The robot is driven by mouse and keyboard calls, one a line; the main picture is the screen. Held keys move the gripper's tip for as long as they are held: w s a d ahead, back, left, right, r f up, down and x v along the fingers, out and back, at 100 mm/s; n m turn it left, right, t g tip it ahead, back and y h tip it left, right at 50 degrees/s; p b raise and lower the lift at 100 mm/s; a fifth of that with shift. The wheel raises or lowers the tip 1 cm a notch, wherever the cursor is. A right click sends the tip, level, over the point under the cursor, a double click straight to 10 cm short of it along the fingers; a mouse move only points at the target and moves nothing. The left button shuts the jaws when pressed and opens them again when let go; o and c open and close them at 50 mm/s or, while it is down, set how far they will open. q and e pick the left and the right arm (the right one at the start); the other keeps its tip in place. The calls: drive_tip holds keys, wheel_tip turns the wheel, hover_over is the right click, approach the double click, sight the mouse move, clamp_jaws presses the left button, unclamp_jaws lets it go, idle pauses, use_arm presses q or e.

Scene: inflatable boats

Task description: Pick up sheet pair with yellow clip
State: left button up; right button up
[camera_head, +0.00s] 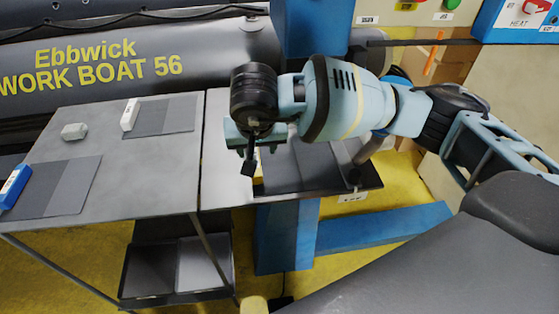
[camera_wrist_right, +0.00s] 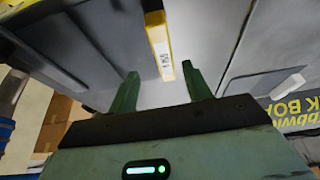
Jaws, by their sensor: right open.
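A yellow clip with a white label (camera_wrist_right: 160,48) shows in the right wrist view, ahead of my right gripper (camera_wrist_right: 160,88). The two green fingers are apart with nothing between them; the clip's near end lies just beyond the fingertips. In the head view the gripper (camera_head: 249,160) hangs over the pale table part, and only a sliver of the yellow clip (camera_head: 258,174) shows beside it. Grey sheet surfaces (camera_wrist_right: 90,45) lie by the clip in the wrist view; the pair's outline is partly hidden. My left gripper is not in view.
On the grey table (camera_head: 110,180) lie a sheet pair with a white clip (camera_head: 130,115), one with a blue clip (camera_head: 14,186), and a small grey block (camera_head: 74,131). A bin (camera_head: 150,303) stands below.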

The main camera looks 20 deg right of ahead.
sight(255, 158)
drive_tip(key=shift+a+x, duration=0.15)
drive_tip(key=shift+x, duration=1.25)
drive_tip(key=shift+a+x, duration=0.15)
drive_tip(key=shift+x, duration=1.25)
drive_tip(key=shift+w, duration=0.1)
clamp_jaws()
